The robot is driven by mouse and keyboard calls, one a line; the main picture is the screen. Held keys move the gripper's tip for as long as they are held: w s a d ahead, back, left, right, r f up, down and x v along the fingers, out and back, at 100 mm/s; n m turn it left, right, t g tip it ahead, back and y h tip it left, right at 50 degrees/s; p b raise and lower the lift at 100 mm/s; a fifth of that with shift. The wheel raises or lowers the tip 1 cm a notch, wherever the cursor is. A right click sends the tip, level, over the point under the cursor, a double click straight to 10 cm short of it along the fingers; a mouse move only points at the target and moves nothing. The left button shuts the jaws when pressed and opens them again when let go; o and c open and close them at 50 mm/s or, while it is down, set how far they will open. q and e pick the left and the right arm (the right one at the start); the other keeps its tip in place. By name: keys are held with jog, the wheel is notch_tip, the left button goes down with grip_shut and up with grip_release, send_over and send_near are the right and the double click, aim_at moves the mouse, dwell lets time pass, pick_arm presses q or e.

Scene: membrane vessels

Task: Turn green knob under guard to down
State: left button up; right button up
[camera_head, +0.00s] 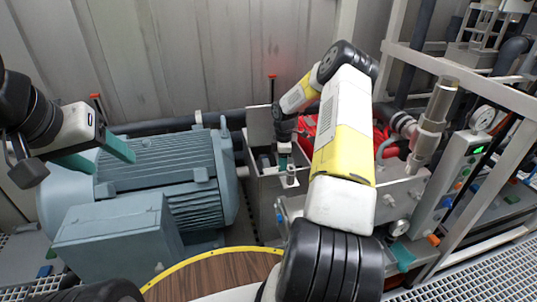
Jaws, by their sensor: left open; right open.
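I cannot make out for certain a green knob under a guard. A small metal guard-like housing (262,185) stands between the motor and the red equipment. My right arm reaches over the scene, and its gripper (284,155) points down at the top of this housing. Its fingers are small here and partly hidden, so contact with anything is unclear. My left gripper (98,157) is open and empty, with its two teal fingers apart above the left end of the motor. A teal handle-like part (403,256) shows low on the right side.
A large blue-grey motor (170,170) with a terminal box (120,238) fills the left. A red unit (325,125) sits behind my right arm. A control box (455,175) with a green display, gauges and a metal frame (480,88) stand at right. Walkway grating (490,275) is clear.

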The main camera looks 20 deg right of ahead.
jog(key=shift+f, duration=0.3)
jog(key=shift+c, duration=0.2)
grip_shut()
